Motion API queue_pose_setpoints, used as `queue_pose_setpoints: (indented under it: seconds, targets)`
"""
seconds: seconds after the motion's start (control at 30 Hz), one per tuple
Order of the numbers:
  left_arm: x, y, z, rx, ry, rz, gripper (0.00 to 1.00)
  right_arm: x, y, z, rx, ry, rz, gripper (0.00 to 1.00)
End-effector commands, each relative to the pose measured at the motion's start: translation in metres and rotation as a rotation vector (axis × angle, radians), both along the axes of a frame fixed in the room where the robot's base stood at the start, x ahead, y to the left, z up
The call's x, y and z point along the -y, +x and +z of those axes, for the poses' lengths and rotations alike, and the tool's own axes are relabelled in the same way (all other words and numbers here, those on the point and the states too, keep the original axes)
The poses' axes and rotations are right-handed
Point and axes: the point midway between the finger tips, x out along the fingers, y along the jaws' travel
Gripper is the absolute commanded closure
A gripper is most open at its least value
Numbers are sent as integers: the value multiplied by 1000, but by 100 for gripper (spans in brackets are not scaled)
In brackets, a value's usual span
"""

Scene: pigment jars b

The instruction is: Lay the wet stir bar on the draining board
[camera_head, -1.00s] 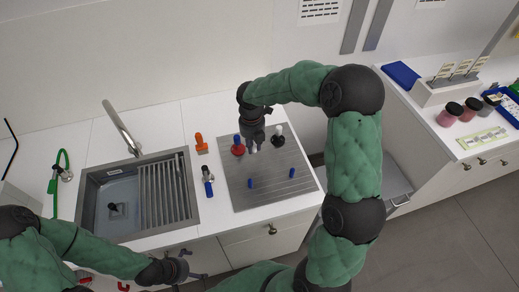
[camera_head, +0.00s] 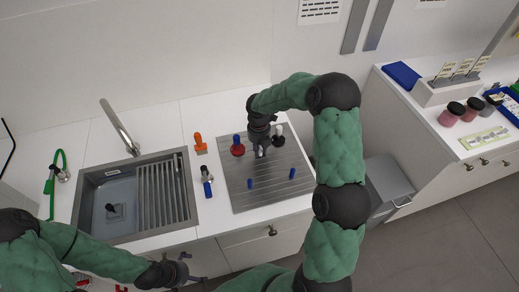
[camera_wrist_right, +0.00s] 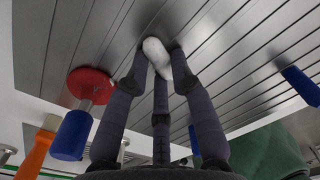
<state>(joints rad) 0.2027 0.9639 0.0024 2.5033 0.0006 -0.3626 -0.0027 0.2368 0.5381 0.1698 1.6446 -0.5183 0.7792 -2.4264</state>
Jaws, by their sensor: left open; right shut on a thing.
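The white stir bar (camera_wrist_right: 157,57) is between the fingertips of my right gripper (camera_wrist_right: 160,62). The grey ribbed draining board (camera_head: 265,196) lies on the counter right of the sink. In the head view my right gripper (camera_head: 261,150) points down over the board's back middle part, and the fingers partly cover the bar. In the wrist view the bar's tip is close to the grooved board surface (camera_wrist_right: 235,45); I cannot tell whether it touches. My left gripper (camera_head: 184,268) is open and empty in front of the counter edge, below the sink.
An orange-handled brush (camera_head: 199,142) and a blue-handled tool (camera_head: 207,184) lie left of the board.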

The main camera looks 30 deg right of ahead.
Motion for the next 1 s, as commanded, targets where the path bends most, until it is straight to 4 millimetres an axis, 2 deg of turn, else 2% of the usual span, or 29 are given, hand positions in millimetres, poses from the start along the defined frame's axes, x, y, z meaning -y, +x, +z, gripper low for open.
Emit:
queue_pose_setpoints:
  seconds: [0.23,0.27,0.3,0.33,0.73,0.87,1.0]
  targets:
    - [0,0,-1,0,0,0,0,0,0,-3,-1,0,0,86]
    - [0,0,0,0,0,0,0,0,0,-2,0,0,0,67]
    - [0,0,0,0,0,0,0,0,0,-2,0,0,0,56]
    - [0,0,0,0,0,0,0,0,0,-2,-1,-1,0,52]
    - [0,0,1,0,0,0,0,0,0,2,1,-1,0,52]
    - [0,0,4,0,0,0,0,0,1,19,3,-2,-1,52]
    - [0,0,10,0,0,0,0,0,1,46,4,-1,-2,52]
